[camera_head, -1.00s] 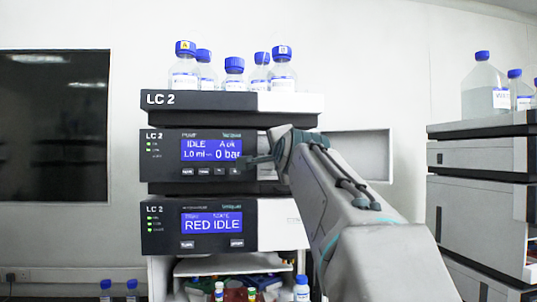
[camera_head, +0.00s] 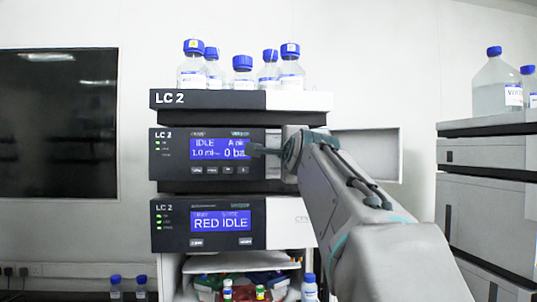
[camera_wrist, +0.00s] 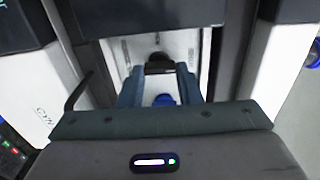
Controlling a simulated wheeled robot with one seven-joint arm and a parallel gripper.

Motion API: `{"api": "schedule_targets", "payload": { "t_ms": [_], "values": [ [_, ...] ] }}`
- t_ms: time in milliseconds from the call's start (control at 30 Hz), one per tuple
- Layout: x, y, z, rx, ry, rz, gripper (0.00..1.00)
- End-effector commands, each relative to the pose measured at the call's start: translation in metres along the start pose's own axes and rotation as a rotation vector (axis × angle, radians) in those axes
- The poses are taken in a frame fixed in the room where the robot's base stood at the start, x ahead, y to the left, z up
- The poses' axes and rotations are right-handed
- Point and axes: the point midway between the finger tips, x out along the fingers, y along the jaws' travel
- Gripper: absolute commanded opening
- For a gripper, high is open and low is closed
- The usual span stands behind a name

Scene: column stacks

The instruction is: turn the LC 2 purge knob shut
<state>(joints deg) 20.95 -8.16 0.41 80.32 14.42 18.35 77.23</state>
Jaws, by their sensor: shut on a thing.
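In the wrist view my gripper's two fingers (camera_wrist: 160,72) reach forward, shut on a small dark knob (camera_wrist: 159,66), which appears to be the purge knob. The knob is hidden by my gripper and arm in the head view, and its turn angle cannot be read. A blue round thing (camera_wrist: 164,100) shows between the fingers, nearer the palm.
A lower LC 2 module (camera_head: 180,239) reads RED IDLE. Several blue-capped bottles (camera_head: 243,72) stand in the top tray (camera_head: 200,99). A shelf (camera_head: 240,262) below holds small bottles. Another stack (camera_head: 480,205) stands at the right.

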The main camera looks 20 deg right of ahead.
Motion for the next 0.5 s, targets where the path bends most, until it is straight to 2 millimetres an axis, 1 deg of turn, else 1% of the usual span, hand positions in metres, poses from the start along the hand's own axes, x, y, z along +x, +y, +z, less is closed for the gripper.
{"api": "schedule_targets", "payload": {
  "t_ms": [33, 67, 100, 133, 400, 500],
  "values": [
    [0.0002, 0.0006, 0.0001, 0.002, 0.0, 0.001, 0.08],
    [0.0002, 0.0006, 0.0001, 0.002, 0.0, 0.001, 0.34],
    [0.0002, 0.0006, 0.0001, 0.002, 0.0, 0.002, 0.45],
    [0.0002, 0.0006, 0.0001, 0.002, 0.0, 0.001, 0.53],
    [-0.0002, 0.0003, 0.0, 0.0, 0.0, 0.001, 0.53],
    [-0.0044, 0.0006, -0.0001, 0.0, 0.0, 0.0, 0.53]
  ]
}}
